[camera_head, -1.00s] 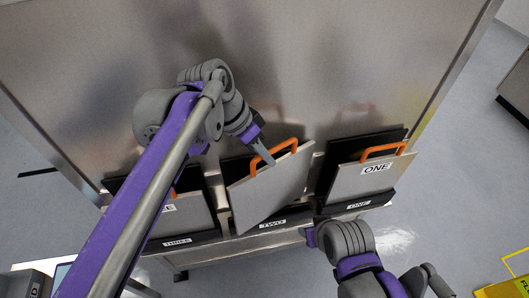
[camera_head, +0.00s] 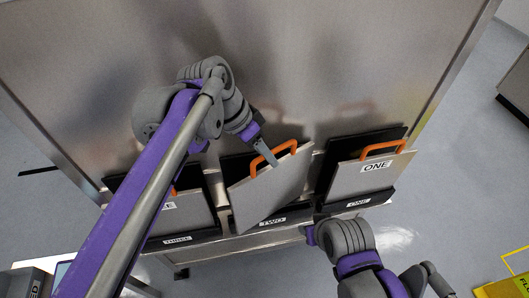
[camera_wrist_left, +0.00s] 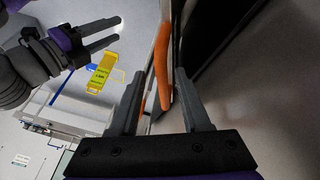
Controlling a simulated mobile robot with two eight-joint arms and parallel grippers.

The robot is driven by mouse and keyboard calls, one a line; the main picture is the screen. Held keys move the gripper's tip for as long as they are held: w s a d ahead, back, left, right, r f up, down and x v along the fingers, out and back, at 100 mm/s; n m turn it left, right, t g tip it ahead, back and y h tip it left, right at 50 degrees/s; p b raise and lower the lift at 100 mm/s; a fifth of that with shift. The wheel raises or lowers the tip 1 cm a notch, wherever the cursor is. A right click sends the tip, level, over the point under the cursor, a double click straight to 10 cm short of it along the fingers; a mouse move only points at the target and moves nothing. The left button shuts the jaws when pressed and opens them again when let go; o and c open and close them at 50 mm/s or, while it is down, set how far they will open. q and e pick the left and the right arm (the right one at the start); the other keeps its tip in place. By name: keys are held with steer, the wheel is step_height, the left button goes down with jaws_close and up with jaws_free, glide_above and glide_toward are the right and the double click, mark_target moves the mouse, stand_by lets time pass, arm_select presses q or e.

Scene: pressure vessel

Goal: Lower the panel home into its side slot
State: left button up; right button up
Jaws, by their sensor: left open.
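A grey panel with an orange handle (camera_head: 272,155) leans tilted in the middle slot, labelled TWO (camera_head: 272,222). The panel (camera_head: 268,190) is rotated, its right upper corner higher than its left. My left gripper (camera_head: 270,156) is at the handle; in the left wrist view its open fingers (camera_wrist_left: 160,100) stand either side of the orange handle (camera_wrist_left: 162,60). Whether they touch it cannot be told. My right gripper shows in the left wrist view (camera_wrist_left: 118,32) with its two fingers apart, away from the panels. In the head view my right arm is at the lower right.
Panel ONE (camera_head: 374,172) stands in the right slot, labelled ONE. Another panel (camera_head: 186,212) stands in the left slot, labelled THREE, partly hidden by my left arm. A large metal wall (camera_head: 330,60) rises behind. A yellow floor sign (camera_wrist_left: 101,75) lies off to the side.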

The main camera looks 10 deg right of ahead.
arm_select(q)
steer(key=v, duration=1.2)
steer(key=shift+r+p, duration=0.15)
steer(key=shift+p, duration=0.15)
arm_select(e)
steer(key=shift+w+r, duration=0.35)
steer(key=shift+r, duration=0.4)
arm_select(q)
steer(key=s+a+f+n+t+y, duration=0.1)
steer(key=s+a+f+n, duration=0.3)
steer(key=f, duration=0.5)
steer(key=s+a+f+n+t+y, duration=0.2)
steer(key=s+a+f+n+t, duration=0.1)
steer(key=a+f, duration=0.6)
steer(key=s+a+f+n+t+y, duration=0.1)
steer(key=s+a+f+n+y, duration=0.1)
steer(key=s+a+f+n, duration=0.2)
steer(key=a+f+n, duration=0.1)
steer(key=a+f, duration=0.2)
steer(key=f, duration=0.2)
steer(key=shift+s+n+t, duration=0.3)
steer(key=shift+t, duration=0.1)
steer(key=shift+a, duration=0.1)
arm_select(e)
steer(key=shift+o, duration=0.4)
